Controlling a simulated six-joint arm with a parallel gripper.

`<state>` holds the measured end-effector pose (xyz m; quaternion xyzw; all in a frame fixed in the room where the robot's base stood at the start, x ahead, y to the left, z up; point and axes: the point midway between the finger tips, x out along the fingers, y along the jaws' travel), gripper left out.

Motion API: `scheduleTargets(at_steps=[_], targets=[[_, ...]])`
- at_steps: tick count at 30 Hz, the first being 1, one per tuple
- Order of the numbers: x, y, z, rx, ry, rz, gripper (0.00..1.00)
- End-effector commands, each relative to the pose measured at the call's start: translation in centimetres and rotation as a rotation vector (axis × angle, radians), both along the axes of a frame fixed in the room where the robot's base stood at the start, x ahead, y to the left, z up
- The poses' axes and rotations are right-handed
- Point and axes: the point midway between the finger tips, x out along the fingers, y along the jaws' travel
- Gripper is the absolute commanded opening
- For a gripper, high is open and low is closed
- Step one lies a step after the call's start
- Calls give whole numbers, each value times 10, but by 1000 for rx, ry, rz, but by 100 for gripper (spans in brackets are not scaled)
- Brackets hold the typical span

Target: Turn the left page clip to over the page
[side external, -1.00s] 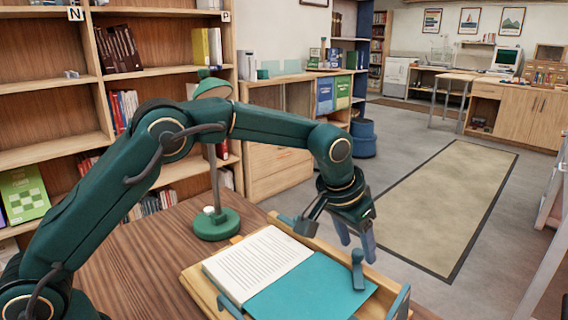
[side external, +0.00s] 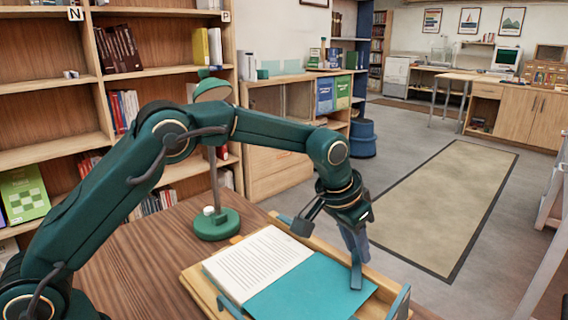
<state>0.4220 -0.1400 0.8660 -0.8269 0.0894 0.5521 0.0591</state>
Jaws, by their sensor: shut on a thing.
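An open book lies on a wooden stand (side external: 199,290), with a printed white page (side external: 258,262) and a plain teal page (side external: 312,288). A blue page clip (side external: 357,277) stands upright at the far edge of the teal page. I cannot tell whether its foot lies over the page or just beside it. My gripper (side external: 356,256) points down above the stand's far edge and is shut on the upper part of this clip. Its fingers hide the clip's top.
A green desk lamp (side external: 214,222) stands on the wooden table (side external: 140,262) left of the book. Another blue part (side external: 399,303) sits at the stand's right end. Shelves stand behind; open floor lies beyond the table.

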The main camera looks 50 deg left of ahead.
Motion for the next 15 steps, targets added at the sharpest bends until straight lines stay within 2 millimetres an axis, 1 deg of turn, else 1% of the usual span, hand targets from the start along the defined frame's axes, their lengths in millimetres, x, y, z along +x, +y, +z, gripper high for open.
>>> scheduleTargets(at_steps=[15], targets=[[2,4,0,-2,1,-376,0]])
